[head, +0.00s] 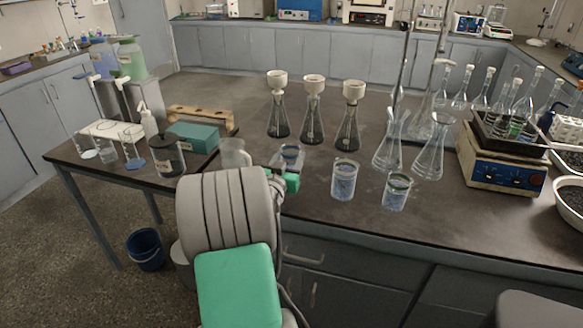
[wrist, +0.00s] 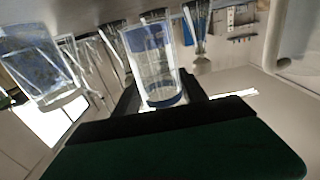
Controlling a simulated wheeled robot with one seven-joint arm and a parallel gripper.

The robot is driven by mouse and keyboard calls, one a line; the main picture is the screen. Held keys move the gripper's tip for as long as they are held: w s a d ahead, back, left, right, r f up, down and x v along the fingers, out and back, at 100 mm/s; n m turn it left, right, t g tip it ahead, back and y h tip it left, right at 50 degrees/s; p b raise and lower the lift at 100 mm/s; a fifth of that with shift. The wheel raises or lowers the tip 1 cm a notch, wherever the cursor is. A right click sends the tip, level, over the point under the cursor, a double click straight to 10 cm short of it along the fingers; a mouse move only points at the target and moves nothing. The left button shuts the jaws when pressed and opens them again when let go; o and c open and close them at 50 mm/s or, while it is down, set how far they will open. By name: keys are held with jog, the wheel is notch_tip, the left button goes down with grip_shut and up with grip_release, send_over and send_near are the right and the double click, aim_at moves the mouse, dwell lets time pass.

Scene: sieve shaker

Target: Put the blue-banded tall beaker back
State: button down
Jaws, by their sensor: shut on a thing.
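The blue-banded tall beaker (wrist: 155,62) is clear, with a blue band around it, and stands out between my gripper's dark fingers in the wrist view. My gripper (wrist: 162,98) is shut on it. In the head view the held beaker (head: 290,154) shows just beyond the green part of my gripper (head: 291,170), over the near left part of the bench. My arm hides part of the area below. Another beaker (head: 344,182) with blue markings and a green-rimmed beaker (head: 397,192) stand on the bench to the right.
Several flasks with white funnels (head: 312,110) stand behind the held beaker. Two clear flasks (head: 428,158) and a balance-like device (head: 503,172) are to the right. A side table at left holds a dark jar (head: 167,157), a teal box (head: 194,137) and small beakers (head: 132,151).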

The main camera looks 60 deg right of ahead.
jog(key=shift+s+d+f, duration=0.1)
jog(key=shift+d+f, duration=0.2)
jog(key=shift+f, duration=1.55)
jog(key=shift+f+b, duration=0.25)
jog(key=shift+b, duration=0.2)
jog(key=c, duration=0.6)
grip_release()
jog(key=shift+r, duration=0.1)
jog(key=shift+c, duration=0.2)
